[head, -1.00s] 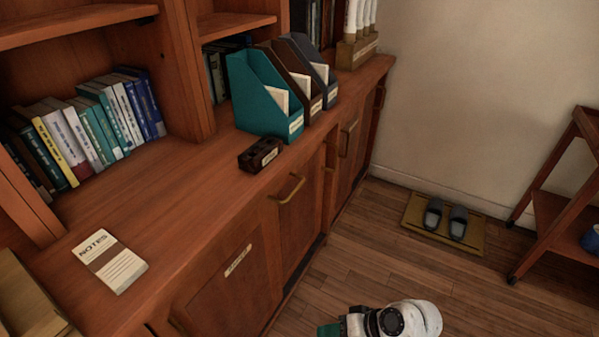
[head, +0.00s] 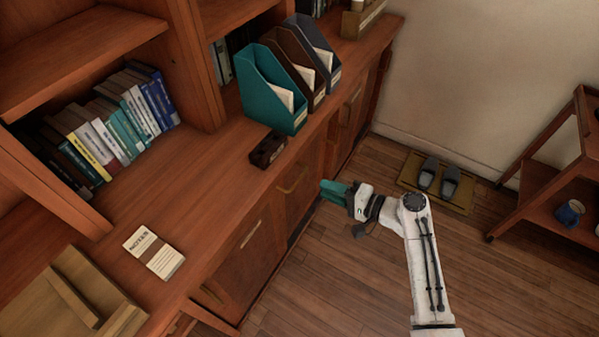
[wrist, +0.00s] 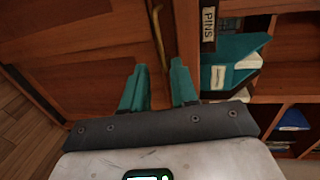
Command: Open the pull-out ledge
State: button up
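The wooden cabinet front (head: 275,215) runs below the long counter. A brass bar handle (head: 293,179) is fixed on it just under the counter edge; it also shows in the wrist view (wrist: 159,36), ahead of the fingers. I cannot tell whether this handle belongs to the pull-out ledge or to a door, and no ledge is clearly marked out. My gripper (head: 335,191), with teal fingers, is in front of the cabinet, to the right of the handle and apart from it. In the wrist view its fingers (wrist: 158,88) are spread with nothing between them.
On the counter (head: 200,190) are a dark PINS block (head: 267,150), a teal file holder (head: 270,95) and a notepad (head: 154,253). A wooden piece (head: 205,316) juts out at lower left. Slippers (head: 438,178) lie on a mat; a cart (head: 545,190) stands right. Floor between is clear.

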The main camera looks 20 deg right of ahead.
aim_at(298, 180)
jog(key=x, duration=1)
jog(key=shift+f, duration=0.1)
grip_shut()
